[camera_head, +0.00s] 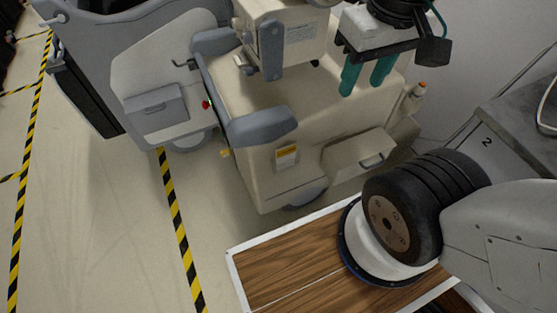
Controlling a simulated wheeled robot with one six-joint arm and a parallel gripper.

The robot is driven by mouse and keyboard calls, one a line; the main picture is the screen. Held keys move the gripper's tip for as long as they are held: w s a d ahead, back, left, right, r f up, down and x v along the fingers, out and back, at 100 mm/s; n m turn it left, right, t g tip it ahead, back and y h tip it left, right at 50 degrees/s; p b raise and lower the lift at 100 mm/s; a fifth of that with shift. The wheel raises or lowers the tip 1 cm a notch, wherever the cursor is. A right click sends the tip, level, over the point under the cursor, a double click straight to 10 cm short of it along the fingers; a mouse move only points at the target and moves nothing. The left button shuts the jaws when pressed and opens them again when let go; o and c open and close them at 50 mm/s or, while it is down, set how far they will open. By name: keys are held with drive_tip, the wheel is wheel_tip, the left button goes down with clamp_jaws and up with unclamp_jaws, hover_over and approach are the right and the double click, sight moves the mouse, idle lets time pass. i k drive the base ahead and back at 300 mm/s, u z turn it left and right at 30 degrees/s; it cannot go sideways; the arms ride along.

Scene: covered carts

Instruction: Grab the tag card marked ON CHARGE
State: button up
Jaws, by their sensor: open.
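A small white card with an orange-yellow band (287,155) is on the beige side of the cart (240,150), low and left of a panel with a handle. Its lettering is too small to read, so I cannot tell if it says ON CHARGE. My gripper (367,78) is at the upper right, over the cart's beige body. Its two green fingers are apart with nothing visible between them. It is above and to the right of the card in the picture, clear of it.
The cart has grey bumpers (262,126) and a raised beige column (290,40). A handled panel (358,160) juts from its side. A grey cabinet marked 2 (510,125) stands at right. Open floor (100,220) with yellow-black tape lies at left.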

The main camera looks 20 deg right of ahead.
sight(284, 157)
drive_tip(key=z, duration=1.8)
drive_tip(key=k, duration=0.95)
drive_tip(key=u, duration=0.7)
